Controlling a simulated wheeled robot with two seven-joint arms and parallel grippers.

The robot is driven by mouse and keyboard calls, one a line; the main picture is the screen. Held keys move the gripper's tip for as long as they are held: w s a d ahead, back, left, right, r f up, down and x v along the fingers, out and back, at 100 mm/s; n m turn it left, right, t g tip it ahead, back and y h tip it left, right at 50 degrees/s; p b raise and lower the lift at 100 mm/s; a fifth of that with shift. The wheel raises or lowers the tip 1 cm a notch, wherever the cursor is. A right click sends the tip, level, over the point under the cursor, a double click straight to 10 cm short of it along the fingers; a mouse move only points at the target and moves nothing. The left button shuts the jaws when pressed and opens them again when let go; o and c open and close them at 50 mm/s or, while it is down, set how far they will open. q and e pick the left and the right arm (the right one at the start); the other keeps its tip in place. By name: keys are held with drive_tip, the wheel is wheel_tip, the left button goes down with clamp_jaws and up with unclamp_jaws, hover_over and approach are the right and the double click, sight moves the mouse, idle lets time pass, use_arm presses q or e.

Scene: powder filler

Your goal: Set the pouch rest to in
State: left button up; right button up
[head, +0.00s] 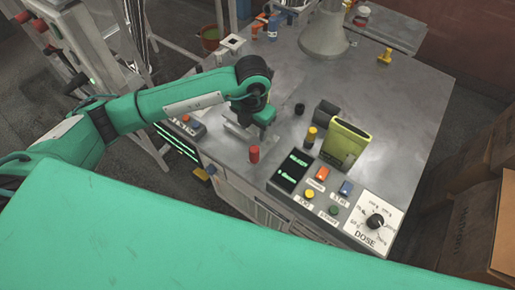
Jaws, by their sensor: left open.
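A flat grey metal piece (236,131), perhaps the pouch rest, lies on the steel worktop (385,95) near its left edge. A red knob (254,157) stands upright just in front of it. My left gripper (256,124) points down over the right end of the grey piece, its jaws open. The arm's wrist hides part of the fingers, and I cannot tell whether they touch the piece. A yellow-green upright pouch or panel (344,144) stands to the right. My right gripper is out of view.
A control panel has a DOSE dial (375,221), coloured buttons (322,173) and a dark display (292,170). A yellow-topped post (310,138) and a black knob (299,109) stand right of the gripper. A metal funnel-shaped base (325,38) is at the back.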

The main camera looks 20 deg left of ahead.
sight(254, 149)
use_arm(q)
wheel_tip(254, 149, down, 13)
drive_tip(key=shift+f+p, duration=0.2)
drive_tip(key=shift+p, duration=0.3)
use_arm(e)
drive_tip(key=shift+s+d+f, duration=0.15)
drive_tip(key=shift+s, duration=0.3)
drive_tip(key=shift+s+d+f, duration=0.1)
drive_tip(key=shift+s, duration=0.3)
use_arm(q)
clamp_jaws()
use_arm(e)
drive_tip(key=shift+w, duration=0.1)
